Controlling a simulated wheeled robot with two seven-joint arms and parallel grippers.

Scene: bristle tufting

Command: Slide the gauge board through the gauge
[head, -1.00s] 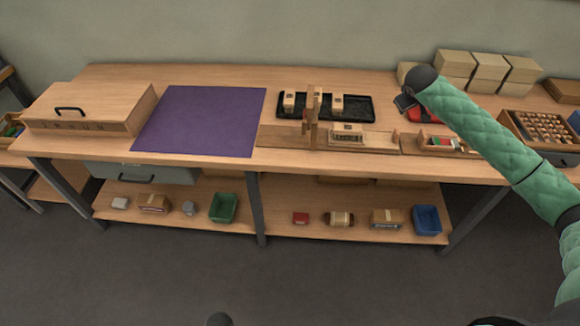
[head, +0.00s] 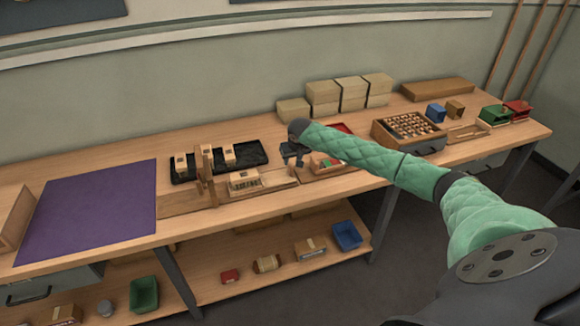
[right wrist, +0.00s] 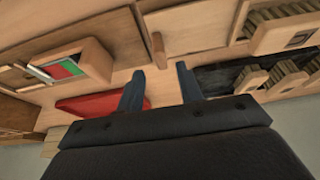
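The gauge (head: 205,172) is a pair of upright wooden posts on a long, low wooden base. A bristled wooden block, which looks like the gauge board (head: 244,183), lies on the base just right of the posts; in the right wrist view it seems to be the block (right wrist: 288,30) at the upper right. My right gripper (head: 293,158) is above the base's right end, right of the block and apart from it. In the right wrist view its fingers (right wrist: 160,82) are spread with nothing between them; a small wooden peg (right wrist: 158,50) stands beyond. My left gripper is out of view.
A black tray (head: 185,178) with several bristled blocks lies behind the gauge. A wooden box with red and green pieces (head: 325,165) is right of the base. Stacked blocks (head: 322,92) stand at the back. A purple mat (head: 90,210) leaves clear room at left.

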